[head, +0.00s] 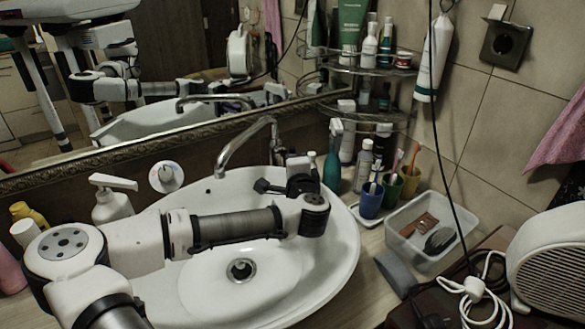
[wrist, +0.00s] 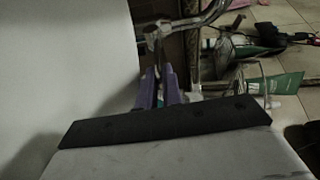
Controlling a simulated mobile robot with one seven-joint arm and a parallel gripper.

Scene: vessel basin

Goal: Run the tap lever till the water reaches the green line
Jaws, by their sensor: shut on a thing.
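The white basin (head: 330,262) fills the middle of the head view, with its dark drain (head: 241,270) in plain sight. I see no water stream or clear water surface in it. A green line cannot be made out. The curved chrome tap spout (head: 240,143) rises at the basin's back rim. My gripper (head: 284,178) is at the tap's base on the right, partly hidden by my wrist. In the wrist view the two purplish fingers (wrist: 160,86) are shut on the slim metal tap lever (wrist: 164,58). The lever is mostly hidden in the head view.
A white soap dispenser (head: 112,200) stands left of the basin. A teal bottle (head: 332,160), cups with toothbrushes (head: 371,202) and a clear plastic tub (head: 433,228) stand close on the right. A mirror (head: 180,90) and a wire corner shelf (head: 365,68) are behind. A black cord hangs at right.

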